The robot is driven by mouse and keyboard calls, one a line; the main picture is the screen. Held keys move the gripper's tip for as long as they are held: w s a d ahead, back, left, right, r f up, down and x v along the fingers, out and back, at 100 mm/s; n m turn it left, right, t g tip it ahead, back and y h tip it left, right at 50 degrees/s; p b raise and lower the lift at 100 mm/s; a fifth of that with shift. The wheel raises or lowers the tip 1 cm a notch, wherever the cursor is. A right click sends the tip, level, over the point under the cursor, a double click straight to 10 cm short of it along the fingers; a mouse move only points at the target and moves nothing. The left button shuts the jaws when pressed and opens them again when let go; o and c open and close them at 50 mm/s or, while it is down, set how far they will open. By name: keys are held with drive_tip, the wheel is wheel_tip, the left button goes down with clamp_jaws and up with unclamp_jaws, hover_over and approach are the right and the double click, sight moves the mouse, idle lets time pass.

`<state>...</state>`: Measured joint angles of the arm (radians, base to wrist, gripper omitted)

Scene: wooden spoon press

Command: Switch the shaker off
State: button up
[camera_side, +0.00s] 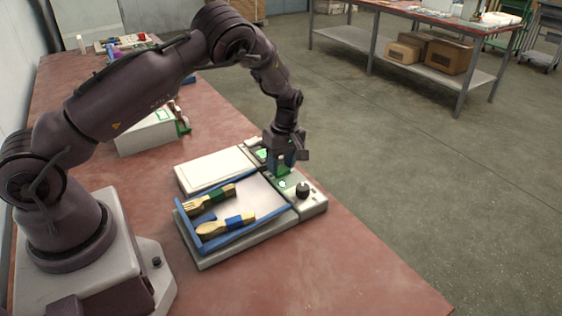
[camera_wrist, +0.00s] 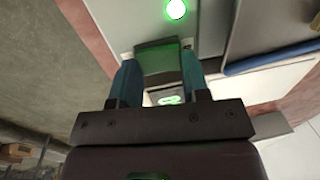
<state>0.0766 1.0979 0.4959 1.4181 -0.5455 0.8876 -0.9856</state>
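The shaker is a grey-white unit on the red table, with a blue-edged tray (camera_side: 228,236) and a control strip on its right side. A black knob (camera_side: 302,189) sits on the strip. A round light (camera_wrist: 176,9) glows green in the wrist view. My gripper (camera_side: 283,168) points down at the strip, behind the knob. In the wrist view its two teal fingers (camera_wrist: 158,66) stand apart on either side of a dark block with a green face (camera_wrist: 158,58). I cannot tell whether they press on it. A lit green label (camera_wrist: 170,99) shows between the fingers.
Two wooden utensils with coloured bands, a fork (camera_side: 210,198) and a spoon (camera_side: 226,227), lie in the tray. A flat white panel (camera_side: 214,169) adjoins the tray behind. A white box with a green-framed panel (camera_side: 148,131) stands further back. The table's front right is clear.

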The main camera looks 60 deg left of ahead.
drive_tip(key=c, duration=0.3)
drive_tip(key=shift+s+t, duration=0.25)
drive_tip(key=shift+t, duration=1.25)
drive_tip(key=o, duration=0.9)
wheel_tip(320, 180, up, 13)
drive_tip(key=s, duration=0.2)
drive_tip(key=shift+w+f, duration=0.1)
